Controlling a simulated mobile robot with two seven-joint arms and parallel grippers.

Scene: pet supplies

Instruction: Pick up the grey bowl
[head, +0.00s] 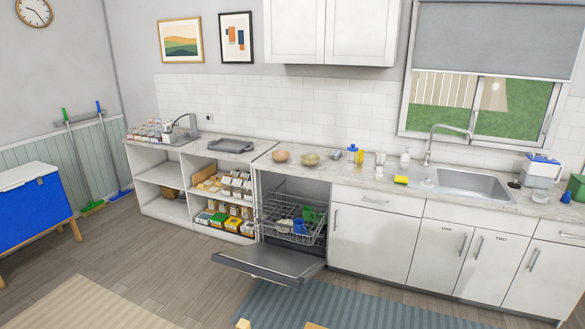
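I cannot make out a clearly grey bowl. Two small bowls stand side by side on the counter above the dishwasher: a pinkish-orange bowl (281,156) and an olive-yellow bowl (310,160). The open dishwasher (268,261) has its door down and a wire rack (285,232) inside. The rack holds a green item (309,214), a blue item (299,226) and a pale, greyish item (285,224), too small to identify. Neither of my grippers is in view.
A dark grey tray (231,145) lies on the counter left of the bowls. Bottles (352,152) and a yellow sponge (401,180) stand near the sink (466,184). The lowered dishwasher door juts over the floor. A blue chest (34,207) stands at left. Open floor lies between.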

